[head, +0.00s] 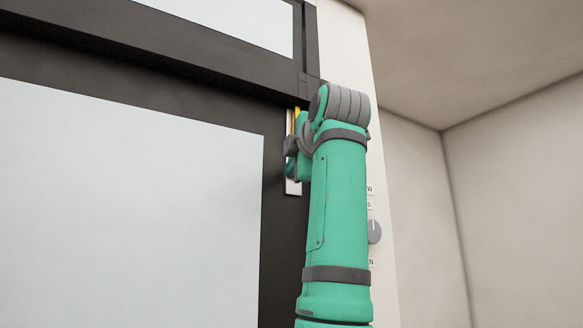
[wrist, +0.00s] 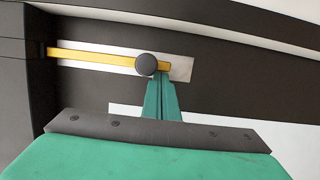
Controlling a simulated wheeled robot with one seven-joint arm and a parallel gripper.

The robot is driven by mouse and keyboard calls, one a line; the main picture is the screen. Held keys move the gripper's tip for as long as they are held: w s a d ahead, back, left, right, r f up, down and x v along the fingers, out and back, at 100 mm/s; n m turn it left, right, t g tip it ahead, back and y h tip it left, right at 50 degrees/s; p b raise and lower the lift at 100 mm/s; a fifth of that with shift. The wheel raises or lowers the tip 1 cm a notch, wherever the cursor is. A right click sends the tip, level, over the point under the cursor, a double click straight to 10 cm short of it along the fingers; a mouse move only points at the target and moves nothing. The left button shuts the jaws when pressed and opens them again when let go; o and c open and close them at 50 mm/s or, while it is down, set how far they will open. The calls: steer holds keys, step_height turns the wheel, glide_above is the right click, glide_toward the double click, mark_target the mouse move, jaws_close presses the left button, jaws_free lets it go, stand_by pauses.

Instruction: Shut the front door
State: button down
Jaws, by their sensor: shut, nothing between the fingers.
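The front door is dark with a large pale pane (head: 130,200) and fills the left of the head view. A pale metal plate (head: 293,187) sits on its right stile. In the wrist view the plate (wrist: 180,68) carries a yellow bar (wrist: 95,58) with a dark round knob (wrist: 146,64) near one end. My gripper (wrist: 163,82) is shut and empty, its green fingertips at the bar's end beside the knob. I cannot tell whether they touch. In the head view my gripper (head: 290,165) is partly hidden by my arm. I cannot tell if the door is fully closed.
A dark frame bar (head: 150,55) runs above the door, with another pale pane (head: 235,20) over it. A grey dial (head: 374,231) with small letter labels is on the pale wall right of my arm. The right side, by the room corner, is free.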

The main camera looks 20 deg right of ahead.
steer(key=s+a, duration=0.3)
steer(key=s, duration=0.8)
steer(key=shift+a, duration=0.3)
